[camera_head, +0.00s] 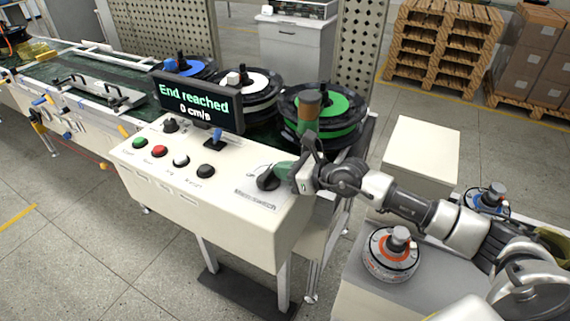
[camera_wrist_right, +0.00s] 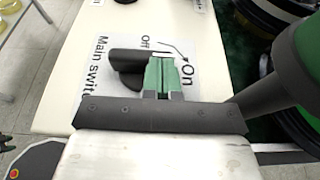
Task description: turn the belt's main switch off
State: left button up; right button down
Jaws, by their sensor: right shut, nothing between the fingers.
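The main switch (camera_head: 268,181) is a dark rotary knob on the right end of the cream control box. In the right wrist view the knob (camera_wrist_right: 128,56) sits on a white label reading "Main switch", with "Off", "On" and a curved arrow between them. My right gripper (camera_head: 283,172) is at the knob's right side. In the wrist view its green fingers (camera_wrist_right: 162,76) are shut and empty, close beside the knob's handle end; I cannot tell whether they touch it. The fingers partly cover the label, and the knob's exact setting is unclear.
A display (camera_head: 204,103) on the control box (camera_head: 222,222) reads "End reached 0 cm/s". Several push buttons and small knobs line the box's left part. Reels, one with a green top (camera_head: 322,105), stand behind.

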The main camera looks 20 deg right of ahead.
jog(key=shift+s, duration=0.15)
jog(key=shift+w+d, duration=0.1)
jog(key=shift+w, duration=0.3)
jog(key=shift+w+d, duration=0.1)
jog(key=shift+w, duration=0.3)
pick_arm(q)
jog(key=shift+s+f, duration=0.2)
jog(key=shift+s, duration=0.15)
jog(key=shift+w, duration=0.15)
pick_arm(e)
jog(key=shift+s+d, duration=0.1)
jog(key=shift+d, duration=0.05)
pick_arm(q)
jog(key=shift+f+b, duration=1.3)
jog(key=shift+b, duration=0.2)
pick_arm(e)
jog(key=v, duration=1)
jog(key=shift+s+r, duration=0.15)
jog(key=shift+s, duration=0.05)
